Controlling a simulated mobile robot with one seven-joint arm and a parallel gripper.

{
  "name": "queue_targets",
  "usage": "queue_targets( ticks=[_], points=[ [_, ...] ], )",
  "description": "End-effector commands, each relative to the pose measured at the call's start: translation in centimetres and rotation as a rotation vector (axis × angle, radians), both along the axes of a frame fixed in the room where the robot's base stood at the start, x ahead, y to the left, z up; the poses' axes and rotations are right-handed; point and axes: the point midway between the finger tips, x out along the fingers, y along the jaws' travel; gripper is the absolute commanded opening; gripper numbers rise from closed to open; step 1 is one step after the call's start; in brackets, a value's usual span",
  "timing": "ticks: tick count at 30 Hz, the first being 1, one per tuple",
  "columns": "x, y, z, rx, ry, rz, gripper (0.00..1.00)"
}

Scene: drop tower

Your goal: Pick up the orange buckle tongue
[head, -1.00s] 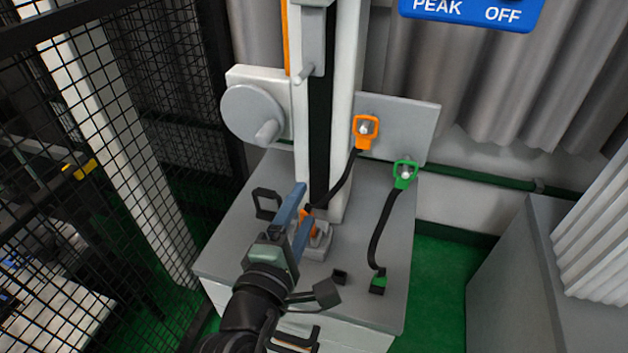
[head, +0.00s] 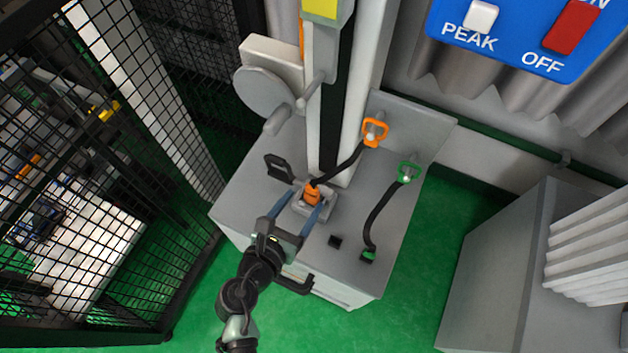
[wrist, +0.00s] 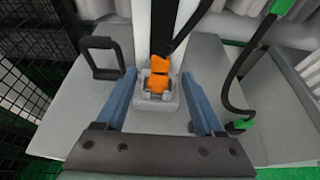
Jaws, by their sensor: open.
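The orange buckle tongue (head: 311,194) sits in a grey block (head: 326,206) on the grey base at the foot of the tower, at the lower end of a black strap. In the wrist view the orange piece (wrist: 159,82) is near the picture's middle, between the blue fingers. My gripper (head: 307,198) is open, one finger on each side of the block, holding nothing. I cannot tell whether the fingertips touch the block or how high they are above it.
An orange loop (head: 375,132) and a green loop (head: 409,172) hang on pegs at the back plate. A black handle (head: 279,168) stands left of the block. Black mesh fencing (head: 130,90) is at left.

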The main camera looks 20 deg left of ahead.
Motion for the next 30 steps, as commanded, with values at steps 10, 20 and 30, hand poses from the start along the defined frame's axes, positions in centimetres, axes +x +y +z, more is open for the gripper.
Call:
queue_targets(
  ticks=[10, 20, 30],
  points=[
    [3.6, -0.1, -1.4, 0.003, -0.001, -0.001, 0.7],
    [7.7, -0.3, -2.9, 0.003, -0.002, -0.002, 0.7],
    [8.3, -0.3, -3.1, 0.002, 0.0, -0.002, 0.68]
  ],
)
